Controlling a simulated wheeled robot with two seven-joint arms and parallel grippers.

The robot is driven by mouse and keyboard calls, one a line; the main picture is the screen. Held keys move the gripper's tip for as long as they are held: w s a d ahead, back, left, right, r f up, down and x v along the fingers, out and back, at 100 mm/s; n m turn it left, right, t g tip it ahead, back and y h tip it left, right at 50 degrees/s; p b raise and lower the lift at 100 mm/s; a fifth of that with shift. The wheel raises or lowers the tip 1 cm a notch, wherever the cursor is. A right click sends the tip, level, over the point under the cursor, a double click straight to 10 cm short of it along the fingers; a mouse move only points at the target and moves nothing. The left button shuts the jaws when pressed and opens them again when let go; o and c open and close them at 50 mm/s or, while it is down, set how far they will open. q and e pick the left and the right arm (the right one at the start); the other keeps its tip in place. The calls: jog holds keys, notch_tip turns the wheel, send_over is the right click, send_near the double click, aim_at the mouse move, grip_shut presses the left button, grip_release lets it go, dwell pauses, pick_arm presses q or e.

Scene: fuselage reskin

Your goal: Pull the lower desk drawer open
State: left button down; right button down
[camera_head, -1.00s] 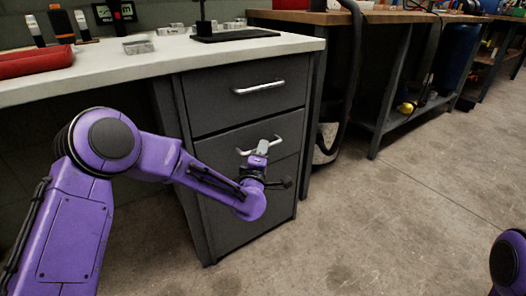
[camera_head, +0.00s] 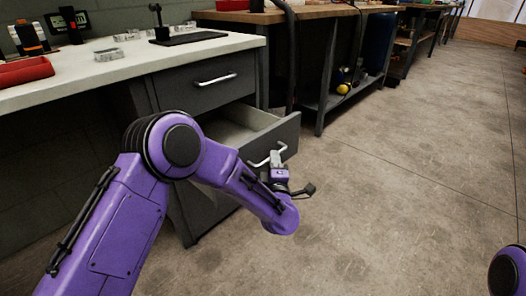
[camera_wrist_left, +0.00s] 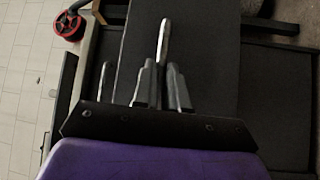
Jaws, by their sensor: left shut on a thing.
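The lower desk drawer (camera_head: 252,128) stands pulled out of the grey desk cabinet, and its inside shows from above. Its silver bar handle (camera_head: 285,148) is on the drawer front. My left gripper (camera_head: 276,158) is at that handle and shut on it. In the left wrist view the fingers (camera_wrist_left: 161,85) close around the handle (camera_wrist_left: 164,40), which stands out from the dark drawer front (camera_wrist_left: 195,45). The upper drawer (camera_head: 205,90) is shut, with its own silver handle (camera_head: 215,79). My right gripper is not in view.
A wooden workbench (camera_head: 300,15) stands behind to the right. The concrete floor (camera_head: 400,200) right of the drawer is clear.

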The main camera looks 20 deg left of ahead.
pick_arm(q)
jog(key=s+d, duration=0.2)
jog(key=d, duration=0.5)
jog(key=shift+s+d+p, duration=0.2)
jog(key=shift+s+p, duration=0.2)
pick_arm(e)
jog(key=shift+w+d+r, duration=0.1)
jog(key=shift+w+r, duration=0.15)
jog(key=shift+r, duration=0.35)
pick_arm(q)
jog(key=c, duration=1.2)
grip_release()
jog(key=shift+o, duration=0.2)
